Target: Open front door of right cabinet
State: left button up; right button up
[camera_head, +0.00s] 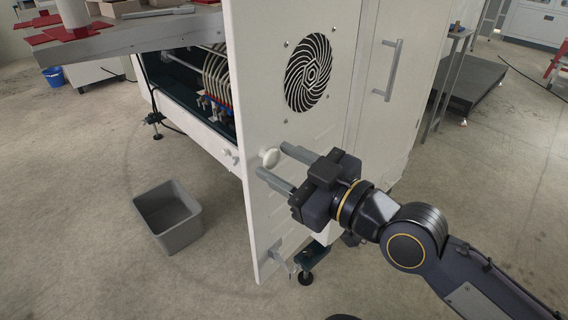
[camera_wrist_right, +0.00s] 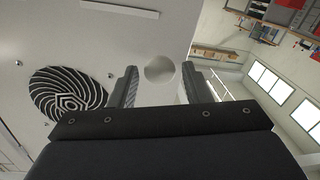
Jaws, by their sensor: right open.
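The right cabinet is white, and its tall door panel (camera_head: 285,95) faces me in the head view, with a round black vent. A round white knob (camera_head: 270,157) sits on the panel near its left edge. It also shows in the wrist view (camera_wrist_right: 159,69). My right gripper (camera_head: 271,163) is open, with one finger on each side of the knob. I cannot tell whether the fingers touch it. My left gripper is not in view.
A grey bin (camera_head: 169,215) stands on the floor at the left. A bar handle (camera_head: 388,70) is on the panel to the right. A worktable (camera_head: 120,38) juts in at upper left.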

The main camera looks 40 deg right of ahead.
jog(key=shift+o, duration=0.7)
jog(key=s+p, duration=0.1)
jog(key=s, duration=0.6)
jog(key=shift+s+d+p, duration=0.3)
jog(key=shift+s+d, duration=0.1)
jog(key=shift+d, duration=0.05)
jog(key=w+a+f+m+g+y, duration=0.1)
jog(key=a+f+m+g, duration=0.1)
jog(key=a+f+g, duration=0.3)
jog(key=w+a+f+m+g, duration=0.1)
jog(key=f+m+g, duration=0.15)
jog(key=f, duration=0.45)
jog(key=w+a+f+m+g+y, duration=0.1)
jog(key=w+a+f+m+g, duration=0.15)
jog(key=f+g, duration=0.3)
notch_tip(320, 180, up, 37)
jog(key=p, duration=3.7)
jog(key=shift+s+n+t, duration=0.4)
jog(key=shift+s, duration=0.05)
